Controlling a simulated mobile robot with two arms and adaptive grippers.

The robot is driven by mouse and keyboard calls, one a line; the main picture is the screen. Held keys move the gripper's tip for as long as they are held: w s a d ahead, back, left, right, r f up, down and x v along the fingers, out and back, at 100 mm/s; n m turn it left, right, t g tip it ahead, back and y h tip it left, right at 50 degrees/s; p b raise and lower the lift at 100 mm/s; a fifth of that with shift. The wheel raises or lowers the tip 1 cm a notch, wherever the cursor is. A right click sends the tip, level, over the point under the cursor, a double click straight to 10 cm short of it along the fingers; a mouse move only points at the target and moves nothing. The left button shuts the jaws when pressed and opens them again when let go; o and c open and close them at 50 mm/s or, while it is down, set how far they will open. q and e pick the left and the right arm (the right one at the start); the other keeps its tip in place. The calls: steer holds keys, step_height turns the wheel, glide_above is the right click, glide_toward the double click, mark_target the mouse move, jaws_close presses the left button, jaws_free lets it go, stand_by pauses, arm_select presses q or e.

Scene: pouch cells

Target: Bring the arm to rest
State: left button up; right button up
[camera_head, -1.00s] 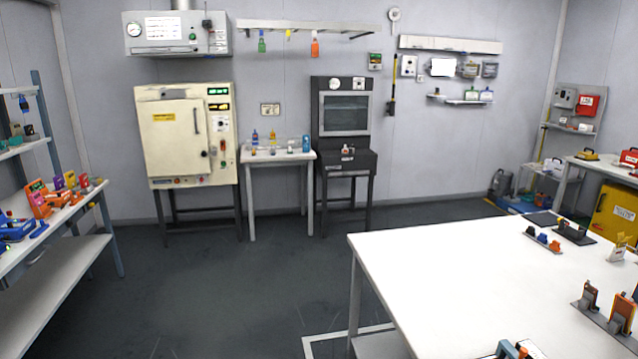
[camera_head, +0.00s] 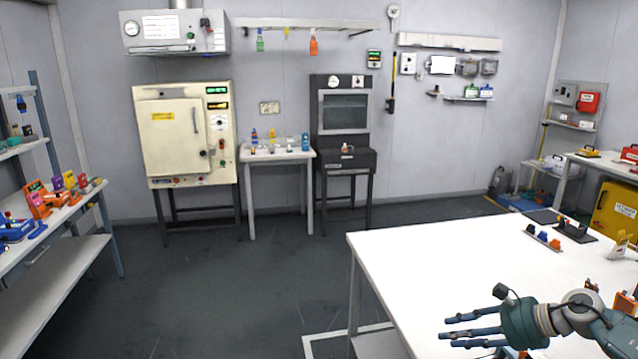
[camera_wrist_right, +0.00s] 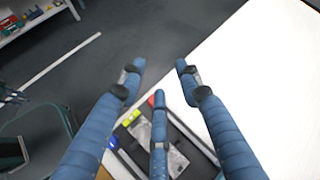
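My right arm comes in from the lower right in the head view, over the near part of the white table (camera_head: 420,262). Its right gripper (camera_head: 450,332) has blue fingers pointing left, spread apart and empty. In the right wrist view the same fingers (camera_wrist_right: 160,70) are spread with nothing between them. Below them is a dark tray (camera_wrist_right: 124,152) with red and yellow items and a clear, pouch-like piece. Whether the fingers touch anything there I cannot tell; they appear above it. My left gripper does not show in the head view.
A rack with blue and orange pieces (camera_head: 543,238) and a dark holder (camera_head: 574,232) stand at the table's back. The cream oven (camera_head: 176,140) and dark furnace (camera_head: 343,110) stand by the wall. The floor (camera_head: 230,290) left of the table is clear.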

steer(key=a+r+m+t+y, duration=0.3)
steer(key=a+m+t, duration=0.5)
steer(key=a+m, duration=1.05)
steer(key=s+d+f+m+g+h, duration=0.1)
steer(key=s+d+f+m+h, duration=0.1)
steer(key=s+f+m+h, duration=0.35)
steer(key=s+d+f+m+g+h, duration=0.1)
steer(key=s+d+f+m+h, duration=0.2)
steer(key=s+m, duration=0.55)
steer(key=s+d+f+m+g+h, duration=0.2)
steer(key=s+f+m+h, duration=0.15)
steer(key=m, duration=0.75)
steer(key=s+f+m+g, duration=0.3)
steer(key=s+m, duration=0.1)
steer(key=s, duration=0.7)
steer(key=s+f+m+g, duration=0.3)
steer(key=s+m+g, duration=0.1)
steer(key=s, duration=0.6)
step_height(320, 180, down, 27)
steer(key=s+g, duration=0.1)
steer(key=s, duration=0.1)
steer(key=s+d+f, duration=0.1)
steer(key=s+f, duration=0.6)
steer(key=s, duration=0.1)
steer(key=s+d+f+g, duration=0.1)
steer(key=s+d+f, duration=0.1)
steer(key=s+f, duration=0.6)
steer(key=shift+s+d+f+n, duration=0.2)
steer(key=shift+s+d+n, duration=0.15)
steer(key=shift+s, duration=0.25)
